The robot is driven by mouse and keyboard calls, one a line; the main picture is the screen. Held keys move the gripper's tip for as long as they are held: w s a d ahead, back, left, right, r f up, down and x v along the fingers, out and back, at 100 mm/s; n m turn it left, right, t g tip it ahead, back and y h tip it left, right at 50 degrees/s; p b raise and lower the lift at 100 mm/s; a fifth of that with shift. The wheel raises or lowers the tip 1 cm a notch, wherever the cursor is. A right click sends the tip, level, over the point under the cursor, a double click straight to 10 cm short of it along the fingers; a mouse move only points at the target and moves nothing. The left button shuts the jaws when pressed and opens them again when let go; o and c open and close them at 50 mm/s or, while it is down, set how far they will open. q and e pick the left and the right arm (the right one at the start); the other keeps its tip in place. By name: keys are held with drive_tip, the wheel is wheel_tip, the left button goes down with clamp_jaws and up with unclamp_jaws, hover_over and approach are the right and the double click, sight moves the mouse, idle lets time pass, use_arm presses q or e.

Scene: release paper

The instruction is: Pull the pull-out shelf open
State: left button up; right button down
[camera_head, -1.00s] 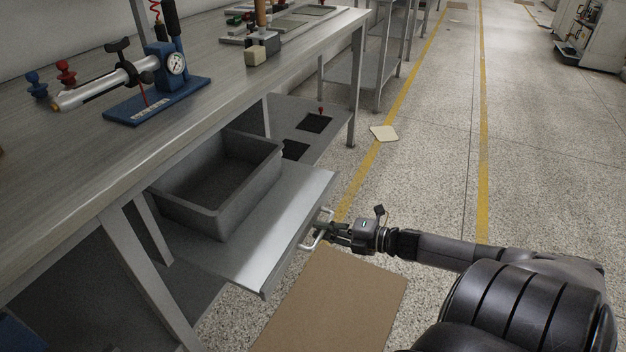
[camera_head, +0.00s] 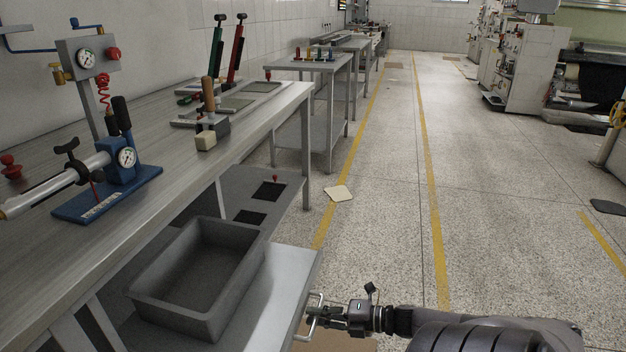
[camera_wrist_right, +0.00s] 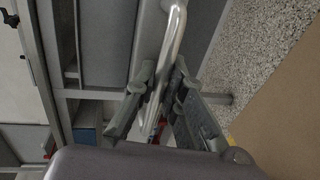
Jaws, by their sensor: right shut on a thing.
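The pull-out shelf (camera_head: 285,285) is a grey metal board below the bench top. It sticks out from under the bench toward the aisle. A grey open bin (camera_head: 205,275) stands on it and looks empty. A silver bar handle (camera_head: 313,315) is on the shelf's outer edge. My right gripper (camera_head: 325,311) is at this handle, its arm coming in from the lower right. In the right wrist view the fingers (camera_wrist_right: 152,98) are shut on the curved handle bar (camera_wrist_right: 176,30), one on each side. My left gripper is not in view.
The workbench top (camera_head: 150,125) carries a blue-based gauge tool (camera_head: 108,190) and other tools. A lower shelf (camera_head: 240,190) has dark square plates. A brown mat (camera_head: 340,342) lies under my right gripper. The speckled floor aisle (camera_head: 390,200) to the right is mostly clear.

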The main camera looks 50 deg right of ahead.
drive_tip(key=shift+s+f, duration=0.1)
drive_tip(key=c, duration=1.7)
unclamp_jaws()
drive_tip(key=shift+o, duration=0.2)
drive_tip(key=v, duration=1.2)
